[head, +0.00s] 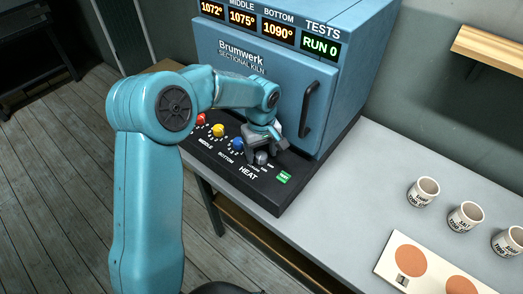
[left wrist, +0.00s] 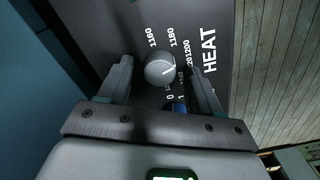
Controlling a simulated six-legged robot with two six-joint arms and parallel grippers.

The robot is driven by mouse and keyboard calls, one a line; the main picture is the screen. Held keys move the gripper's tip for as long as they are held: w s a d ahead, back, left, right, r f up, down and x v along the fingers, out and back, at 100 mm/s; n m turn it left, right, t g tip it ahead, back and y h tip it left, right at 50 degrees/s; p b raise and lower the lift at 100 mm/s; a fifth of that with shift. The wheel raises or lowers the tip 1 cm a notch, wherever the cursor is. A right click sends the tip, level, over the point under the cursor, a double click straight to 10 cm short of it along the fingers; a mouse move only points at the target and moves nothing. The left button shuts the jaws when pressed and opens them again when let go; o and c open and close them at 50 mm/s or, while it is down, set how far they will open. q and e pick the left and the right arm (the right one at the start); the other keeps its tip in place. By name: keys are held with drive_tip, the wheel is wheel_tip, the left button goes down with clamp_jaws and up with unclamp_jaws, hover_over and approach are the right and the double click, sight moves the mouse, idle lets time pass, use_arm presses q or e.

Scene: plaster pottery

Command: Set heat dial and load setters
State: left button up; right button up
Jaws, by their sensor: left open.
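The grey heat dial (head: 262,157) is on the kiln's sloped black panel, beside the HEAT label. In the left wrist view the round dial (left wrist: 160,69) has a white pointer line, with printed numbers such as 1160 and 1180 around it. My left gripper (head: 264,147) is at the dial. Its open fingers (left wrist: 160,74) stand on either side of it, with gaps showing; whether they touch the panel cannot be told. Three white cups (head: 423,191) with dark lettering stand on the grey table at right. A pale board (head: 440,272) with orange discs lies before them. My right gripper is out of view.
The blue kiln (head: 262,84) has a closed door with a dark handle (head: 309,108); its display reads 1072°, 1075°, 1090° and RUN 0. Red (head: 201,118), yellow (head: 218,131) and blue (head: 237,144) knobs and a green button (head: 284,178) flank the dial. The table middle is clear.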

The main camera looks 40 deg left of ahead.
use_arm(q)
drive_tip(key=shift+w+f, duration=0.1)
drive_tip(key=shift+f, duration=0.05)
drive_tip(key=c, duration=1)
drive_tip(key=shift+c, duration=0.2)
